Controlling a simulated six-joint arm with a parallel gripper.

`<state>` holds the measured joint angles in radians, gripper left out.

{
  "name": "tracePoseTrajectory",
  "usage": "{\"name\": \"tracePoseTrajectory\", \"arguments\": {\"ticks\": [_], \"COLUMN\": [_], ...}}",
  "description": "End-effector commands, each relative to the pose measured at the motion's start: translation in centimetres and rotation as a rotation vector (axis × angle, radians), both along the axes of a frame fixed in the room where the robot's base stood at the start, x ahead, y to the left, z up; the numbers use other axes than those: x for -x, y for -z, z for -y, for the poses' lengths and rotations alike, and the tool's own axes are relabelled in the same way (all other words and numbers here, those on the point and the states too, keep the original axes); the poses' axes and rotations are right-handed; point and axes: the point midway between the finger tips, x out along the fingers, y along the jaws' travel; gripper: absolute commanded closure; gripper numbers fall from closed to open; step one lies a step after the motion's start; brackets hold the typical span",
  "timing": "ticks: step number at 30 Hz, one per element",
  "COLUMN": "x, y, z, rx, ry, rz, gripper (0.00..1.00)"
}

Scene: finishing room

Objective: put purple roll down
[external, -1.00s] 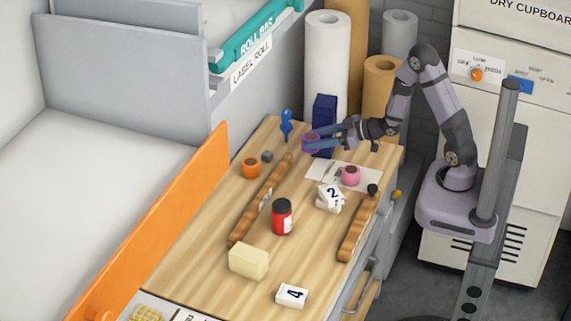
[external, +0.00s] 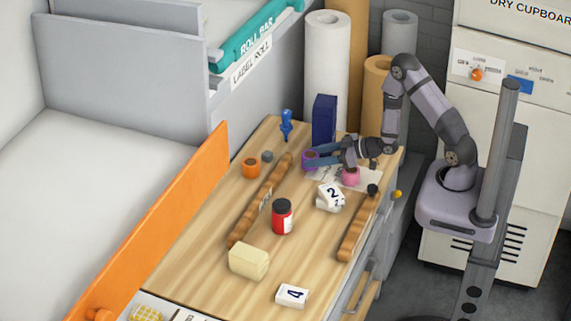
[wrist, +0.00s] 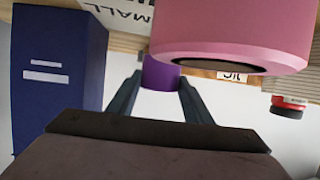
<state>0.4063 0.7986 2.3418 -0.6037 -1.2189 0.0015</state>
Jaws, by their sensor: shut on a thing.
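The purple roll (external: 310,158) is between the fingertips of my gripper (external: 318,160), near the back of the wooden bench. In the wrist view the purple roll (wrist: 160,73) shows between the two fingers (wrist: 160,95), which are shut on it. Whether it touches the bench or hangs just above it, I cannot tell. The pink roll (external: 350,175) stands just right of my gripper, partly hidden by it, on a white printed sheet (external: 325,172). It looms large in the wrist view (wrist: 235,30). The orange roll (external: 251,168) stands at the bench's left.
A dark blue box (external: 324,120) stands behind my gripper. A wavy wooden rack (external: 262,200) lies to the front left, a second (external: 357,228) to the right. White number blocks (external: 330,197), a red jar (external: 282,217) and a cream block (external: 249,261) stand farther forward.

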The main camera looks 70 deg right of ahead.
Motion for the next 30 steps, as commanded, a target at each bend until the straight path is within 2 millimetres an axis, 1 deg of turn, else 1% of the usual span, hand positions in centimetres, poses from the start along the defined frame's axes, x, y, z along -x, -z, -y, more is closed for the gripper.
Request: {"name": "tracePoseTrajectory", "arguments": {"ticks": [1, 3, 6, 9, 17, 22, 23, 24, 25, 30], "x": [0.0, 0.0, 0.0, 0.0, 0.0, 0.0, 0.0, 0.0, 0.0, 0.0], "y": [0.7, 1.4, 2.2, 2.6, 2.6, 3.1, 3.0, 3.0, 3.0, 3.0], "z": [0.0, 0.0, 0.0, 0.0, 0.0, 0.0, 0.0, 0.0, 0.0, 0.0], "rx": [-0.001, -0.001, -0.001, 0.001, 0.001, 0.001, 0.001, 0.001, 0.001, 0.001], "ry": [-0.001, -0.001, 0.0, 0.0, 0.001, 0.001, 0.001, 0.001, 0.001, 0.0], "rz": [-0.001, -0.002, 0.0, 0.002, 0.002, 0.002, 0.001, 0.001, 0.001, 0.001], "gripper": [0.78, 0.78, 0.78, 0.78, 0.78, 0.78, 0.5, 0.4, 0.36, 0.36]}}
